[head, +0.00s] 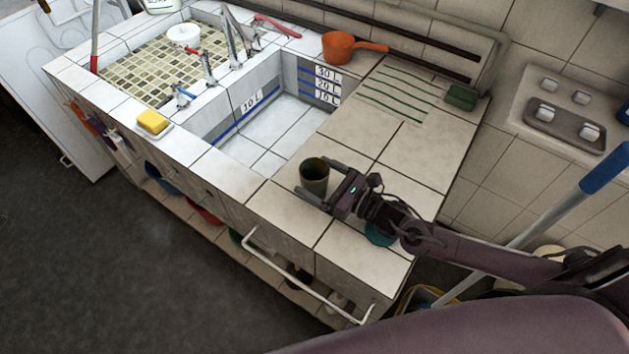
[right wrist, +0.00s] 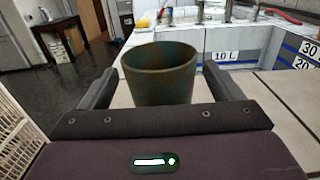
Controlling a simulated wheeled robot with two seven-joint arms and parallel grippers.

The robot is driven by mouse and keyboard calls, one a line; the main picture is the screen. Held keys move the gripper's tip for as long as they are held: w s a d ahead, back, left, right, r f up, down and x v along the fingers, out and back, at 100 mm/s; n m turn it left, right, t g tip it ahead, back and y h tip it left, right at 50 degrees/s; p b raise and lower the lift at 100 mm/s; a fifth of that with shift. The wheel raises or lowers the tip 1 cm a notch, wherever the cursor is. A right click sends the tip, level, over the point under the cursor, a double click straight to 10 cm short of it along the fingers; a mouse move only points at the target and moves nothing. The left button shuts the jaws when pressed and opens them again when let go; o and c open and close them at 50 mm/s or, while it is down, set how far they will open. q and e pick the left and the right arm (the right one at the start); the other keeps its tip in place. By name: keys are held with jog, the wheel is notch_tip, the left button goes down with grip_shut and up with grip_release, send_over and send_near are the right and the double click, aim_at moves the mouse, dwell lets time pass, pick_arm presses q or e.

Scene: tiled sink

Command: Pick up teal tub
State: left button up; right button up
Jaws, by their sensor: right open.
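A dark, mottled green-brown cup (head: 314,172) stands upright on the tiled counter, right of the sink basin. My right gripper (head: 318,182) is open, with a finger on either side of this cup; the right wrist view shows the cup (right wrist: 160,78) between the spread fingers. I cannot tell whether the fingers touch it. A teal, rounded thing (head: 379,236) sits on the counter under my right arm near the front right corner. The arm hides most of it, so its full shape is unclear. My left gripper is not in view.
An orange pot (head: 338,47) and a green sponge (head: 461,97) lie at the back of the counter. A yellow sponge (head: 153,121) lies on the left ledge. A white rail (head: 300,280) runs along the counter front. The counter behind the cup is clear.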

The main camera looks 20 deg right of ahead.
aim_at(304, 169)
jog(key=x, duration=0.3)
jog(key=shift+w, duration=0.1)
jog(key=shift+c, duration=0.4)
jog(key=c, duration=0.9)
jog(key=shift+c, duration=0.9)
jog(key=shift+r, duration=0.1)
